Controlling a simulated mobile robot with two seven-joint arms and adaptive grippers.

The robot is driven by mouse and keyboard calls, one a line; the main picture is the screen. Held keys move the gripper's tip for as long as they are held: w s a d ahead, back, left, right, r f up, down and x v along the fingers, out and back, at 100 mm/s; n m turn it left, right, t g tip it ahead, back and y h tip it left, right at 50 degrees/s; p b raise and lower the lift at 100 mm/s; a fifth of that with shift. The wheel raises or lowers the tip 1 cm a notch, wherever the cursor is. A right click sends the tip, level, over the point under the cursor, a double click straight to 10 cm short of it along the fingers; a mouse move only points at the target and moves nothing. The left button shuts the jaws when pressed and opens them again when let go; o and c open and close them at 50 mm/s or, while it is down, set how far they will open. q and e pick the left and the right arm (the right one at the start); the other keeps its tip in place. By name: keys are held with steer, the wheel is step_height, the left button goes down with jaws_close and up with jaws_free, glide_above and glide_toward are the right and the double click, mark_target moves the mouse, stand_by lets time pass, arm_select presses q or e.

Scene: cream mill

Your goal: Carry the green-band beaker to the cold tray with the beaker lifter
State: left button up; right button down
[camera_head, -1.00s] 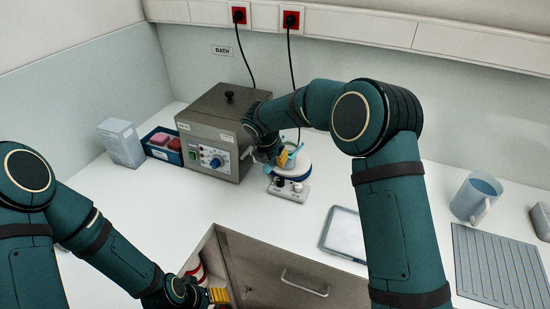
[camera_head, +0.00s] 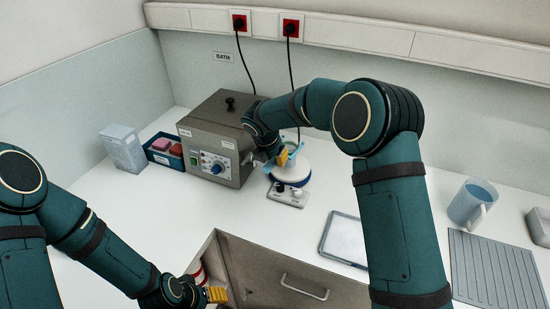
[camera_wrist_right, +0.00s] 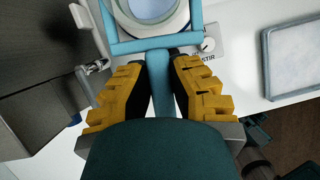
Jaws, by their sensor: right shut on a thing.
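My right gripper (camera_head: 283,158) is shut on the blue handle of the beaker lifter (camera_wrist_right: 159,85), above the stirrer. The lifter's two arms lie on either side of a round glass rim, the beaker (camera_wrist_right: 152,8), in the right wrist view. Whether they touch it cannot be told. The beaker is mostly hidden behind the lifter and gripper in the head view, with only a hint of green (camera_head: 291,146). A flat pale tray with a grey-blue rim (camera_head: 345,239), likely the cold tray, lies right of the stirrer. My left gripper (camera_head: 217,294) is by the open drawer; its fingers are too small to judge.
The white stirrer (camera_head: 289,190) stands right of the metal bath (camera_head: 225,130). A blue bin (camera_head: 163,150) and pale box (camera_head: 123,149) are farther left. The drawer (camera_head: 290,265) is open at the front. A jug (camera_head: 470,203) and ribbed mat (camera_head: 492,265) lie right.

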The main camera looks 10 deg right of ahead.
steer(key=shift+r+p, duration=1.9)
steer(key=shift+r, duration=0.55)
steer(key=shift+f, duration=0.1)
steer(key=shift+s+d, duration=0.25)
steer(key=shift+s, duration=0.05)
steer(key=shift+s+d+f+b, duration=0.15)
steer(key=shift+s+d+b, duration=0.25)
steer(key=shift+s, duration=0.35)
steer(key=shift+s+d+f+b, duration=0.1)
steer(key=shift+s+d+b, duration=0.35)
steer(key=shift+s, duration=0.35)
steer(key=shift+s+d+f+b, duration=0.15)
steer(key=shift+s+d+b, duration=0.25)
steer(key=shift+s, duration=0.35)
steer(key=s+d+f+b, duration=0.1)
steer(key=s+d+b, duration=0.2)
steer(key=s, duration=0.7)
steer(key=shift+s+d+f, duration=0.15)
steer(key=shift+d+f, duration=0.15)
steer(key=shift+d, duration=1.05)
